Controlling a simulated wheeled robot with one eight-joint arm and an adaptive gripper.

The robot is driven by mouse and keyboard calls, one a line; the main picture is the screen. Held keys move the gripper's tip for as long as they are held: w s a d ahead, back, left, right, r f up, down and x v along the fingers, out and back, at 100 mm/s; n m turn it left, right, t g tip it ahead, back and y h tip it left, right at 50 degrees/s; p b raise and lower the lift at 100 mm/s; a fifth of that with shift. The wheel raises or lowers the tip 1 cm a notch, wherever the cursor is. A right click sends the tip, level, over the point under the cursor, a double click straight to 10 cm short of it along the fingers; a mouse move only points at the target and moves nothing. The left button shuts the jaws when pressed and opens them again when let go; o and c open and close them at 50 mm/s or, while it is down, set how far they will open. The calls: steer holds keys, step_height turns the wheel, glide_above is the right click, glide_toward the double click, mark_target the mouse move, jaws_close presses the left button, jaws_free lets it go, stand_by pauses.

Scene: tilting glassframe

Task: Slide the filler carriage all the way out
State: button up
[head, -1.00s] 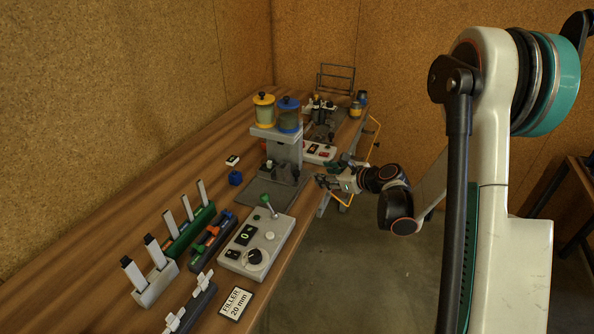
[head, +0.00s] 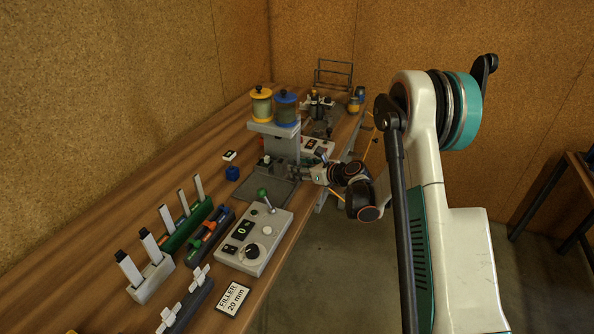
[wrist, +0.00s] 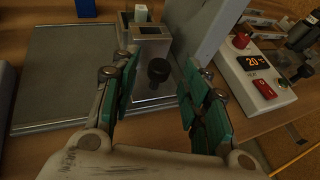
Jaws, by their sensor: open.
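The filler (head: 280,140) is a grey stand on the bench with a yellow-lidded and a blue-lidded jar on top. In the wrist view its carriage (wrist: 149,45) is a grey metal block with square openings and a black round knob (wrist: 158,69) on its near side. The carriage sits beside the filler's grey upright (wrist: 205,35), to the right of a flat grey plate (wrist: 60,70). My gripper (wrist: 160,72) is open, with its teal-padded fingers on either side of the knob; contact is not visible. In the head view my gripper (head: 308,173) reaches the filler's base and partly hides the carriage.
A heater box (wrist: 258,72) with red buttons and a display reading 20 is right of the upright. A control box (head: 254,240) with a green-topped lever, marker racks (head: 185,228) and a "FILLER 20 mm" sign (head: 233,299) lie nearer. A blue cube (head: 232,173) stands left.

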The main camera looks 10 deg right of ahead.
steer(key=shift+x, duration=1.2)
jaws_close()
